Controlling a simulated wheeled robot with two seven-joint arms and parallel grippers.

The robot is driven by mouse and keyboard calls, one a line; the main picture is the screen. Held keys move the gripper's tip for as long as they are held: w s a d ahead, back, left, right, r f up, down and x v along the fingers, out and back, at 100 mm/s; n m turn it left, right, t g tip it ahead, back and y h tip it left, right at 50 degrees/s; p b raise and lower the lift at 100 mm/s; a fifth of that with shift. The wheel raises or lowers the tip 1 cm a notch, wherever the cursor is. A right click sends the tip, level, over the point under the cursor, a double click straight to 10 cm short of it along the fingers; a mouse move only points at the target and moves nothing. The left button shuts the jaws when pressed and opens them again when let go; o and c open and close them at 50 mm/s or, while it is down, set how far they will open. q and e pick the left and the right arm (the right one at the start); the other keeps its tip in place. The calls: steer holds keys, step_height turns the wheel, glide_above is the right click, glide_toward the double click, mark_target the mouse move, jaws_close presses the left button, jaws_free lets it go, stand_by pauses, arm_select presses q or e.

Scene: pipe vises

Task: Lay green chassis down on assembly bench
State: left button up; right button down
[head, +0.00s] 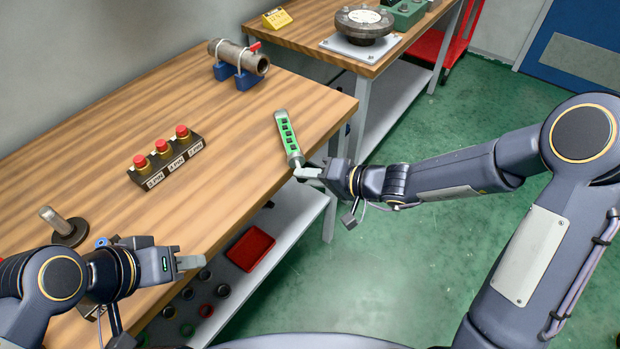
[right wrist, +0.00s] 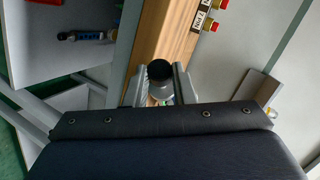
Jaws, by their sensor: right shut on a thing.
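The green chassis (head: 287,134) is a long, narrow grey bar with a green face and a row of dark square openings. My right gripper (head: 307,172) is shut on its lower end, at the front edge of the assembly bench (head: 225,180). The chassis appears over the bench top near its right corner; I cannot tell whether it touches the wood. In the right wrist view, a rounded dark end (right wrist: 159,70) shows between the two fingers, with the rest hidden behind it. My left gripper (head: 188,261) is over the bench's near front edge, with no object visible in it; its finger gap is unclear.
Three red push buttons on a labelled block (head: 166,157) stand mid-bench. A pipe on blue supports (head: 238,62) is at the back. A grey post on a round base (head: 66,228) stands near my left arm. A red tray (head: 250,248) is on the lower shelf. Bench wood around the chassis is clear.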

steer(key=shift+f, duration=0.25)
steer(key=shift+f, duration=0.1)
steer(key=c, duration=1.2)
jaws_free()
